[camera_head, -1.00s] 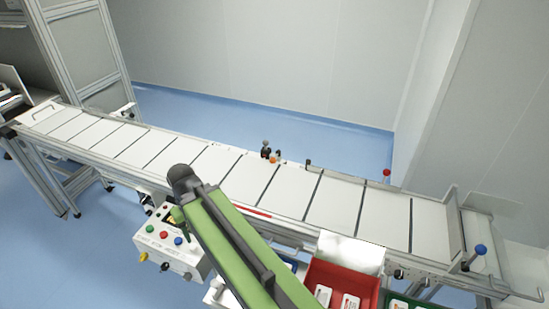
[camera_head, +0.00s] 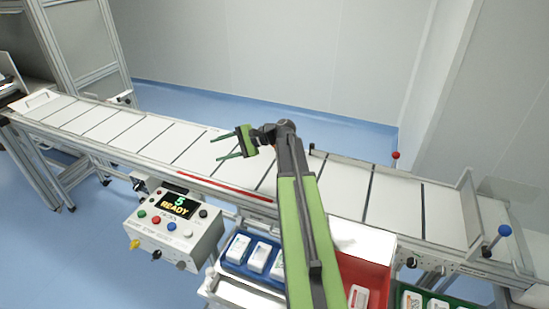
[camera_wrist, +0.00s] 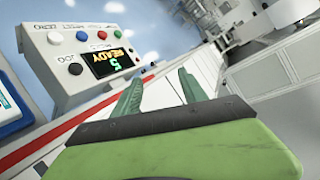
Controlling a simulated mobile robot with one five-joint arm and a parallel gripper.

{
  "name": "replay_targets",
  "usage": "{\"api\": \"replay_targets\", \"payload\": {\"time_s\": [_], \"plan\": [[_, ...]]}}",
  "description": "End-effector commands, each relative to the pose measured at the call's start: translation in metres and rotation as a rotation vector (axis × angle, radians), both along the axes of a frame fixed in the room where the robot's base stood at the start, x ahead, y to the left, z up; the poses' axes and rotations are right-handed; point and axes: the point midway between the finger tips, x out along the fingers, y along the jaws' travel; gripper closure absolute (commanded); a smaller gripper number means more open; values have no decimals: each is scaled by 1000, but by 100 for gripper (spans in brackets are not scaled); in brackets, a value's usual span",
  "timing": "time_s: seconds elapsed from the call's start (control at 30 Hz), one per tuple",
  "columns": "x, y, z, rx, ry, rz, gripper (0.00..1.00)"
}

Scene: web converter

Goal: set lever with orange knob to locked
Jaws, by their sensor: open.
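The lever with the orange knob does not show clearly now. The stretch of the conveyor's far rail where an orange knob stood earlier is covered by my arm in the head view. My gripper (camera_head: 216,148) is open and empty above the white conveyor belt (camera_head: 150,134), its fingers pointing left. In the wrist view my gripper (camera_wrist: 161,79) has its two green fingers apart, with only belt and rail between and beyond them. The lever's position cannot be told.
A control box (camera_head: 205,236) reading "5 READY" hangs at the near side, with coloured buttons and knobs. A red-knobbed lever (camera_head: 396,156) and a blue-knobbed lever (camera_head: 504,230) stand to the right. Blue, red (camera_head: 378,284) and green bins sit in front.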

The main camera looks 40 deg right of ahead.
Motion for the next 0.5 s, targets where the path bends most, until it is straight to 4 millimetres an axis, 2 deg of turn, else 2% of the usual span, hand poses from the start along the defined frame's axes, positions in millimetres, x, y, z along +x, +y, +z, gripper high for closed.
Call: {"api": "replay_targets", "payload": {"time_s": [0.03,0.07,0.1,0.2,0.3,0.33,0.4,0.5], "plan": [[-6,-60,-20,44,-27,-85,50],[-13,-92,-22,67,-45,-131,50],[-26,-133,-25,90,-66,-190,50],[-67,-220,-40,108,-95,-318,50],[-110,-276,-55,101,-98,-412,50],[-119,-287,-57,100,-99,-432,50],[-135,-306,-61,98,-101,-465,50],[-144,-316,-61,96,-101,-483,50]]}}
